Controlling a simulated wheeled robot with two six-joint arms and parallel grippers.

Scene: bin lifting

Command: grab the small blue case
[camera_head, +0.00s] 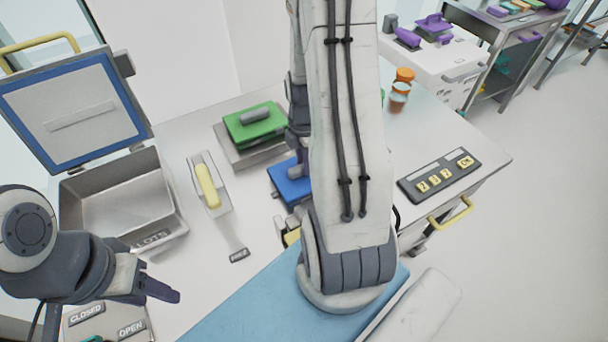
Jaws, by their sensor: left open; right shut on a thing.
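The small blue case (284,187) lies on the white worktop near the middle, partly hidden behind my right arm. My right gripper (297,168) reaches down onto its top and is shut on it; the exact grip is mostly hidden by the arm link in front. My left gripper (153,290) is at the lower left, open and empty, in front of the metal bin and well apart from the blue case.
An open metal bin (167,205) with a raised blue-rimmed lid stands at the left. A green case (250,128) sits behind the blue one. A yellow-handled block (208,186), a button panel (440,176) and orange-capped jars (400,90) stand around.

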